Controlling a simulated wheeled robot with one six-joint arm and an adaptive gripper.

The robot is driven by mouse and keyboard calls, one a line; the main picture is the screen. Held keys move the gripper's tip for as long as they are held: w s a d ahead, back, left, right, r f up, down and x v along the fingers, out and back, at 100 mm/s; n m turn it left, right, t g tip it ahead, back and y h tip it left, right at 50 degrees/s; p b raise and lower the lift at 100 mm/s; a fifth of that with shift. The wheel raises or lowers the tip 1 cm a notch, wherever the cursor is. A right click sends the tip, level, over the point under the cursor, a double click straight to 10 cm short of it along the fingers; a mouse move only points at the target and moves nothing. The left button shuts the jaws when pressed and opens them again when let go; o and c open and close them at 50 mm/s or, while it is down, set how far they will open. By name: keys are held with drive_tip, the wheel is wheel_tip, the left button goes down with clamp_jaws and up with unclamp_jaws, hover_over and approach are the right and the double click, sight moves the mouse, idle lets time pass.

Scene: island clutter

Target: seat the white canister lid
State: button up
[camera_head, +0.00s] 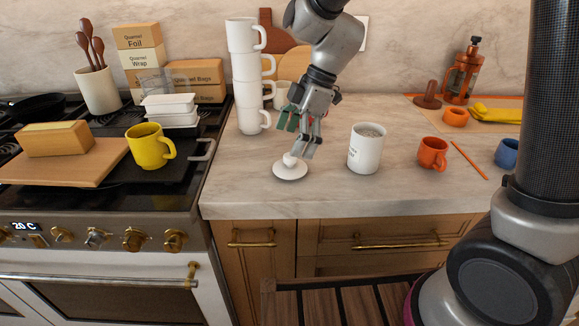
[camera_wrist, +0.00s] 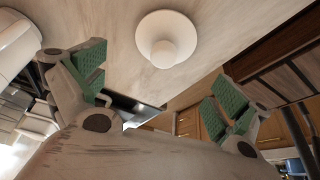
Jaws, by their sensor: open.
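The white canister lid (camera_head: 290,172) lies on the marble counter near its front edge, with its round knob upward. It also shows in the wrist view (camera_wrist: 152,30) at the top middle, beyond my fingertips. The white canister (camera_head: 366,150) stands upright on the counter to the right of the lid. Its top is uncovered, with pale grey contents visible and dark lettering on its side. My gripper (camera_head: 299,138) is just above and behind the lid, open and empty. Its green-padded fingers (camera_wrist: 157,93) are spread wide in the wrist view.
A tall stack of white mugs (camera_head: 247,75) stands left of my gripper. An orange mug (camera_head: 432,153), an orange pencil (camera_head: 469,160) and a blue mug (camera_head: 508,153) are right of the canister. A yellow mug (camera_head: 150,145) is on the stove. Counter between lid and canister is clear.

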sight(290, 160)
drive_tip(key=f, duration=0.5)
drive_tip(key=shift+s+a+f, duration=0.15)
drive_tip(key=shift+a+f, duration=0.25)
drive_tip(key=c, duration=1)
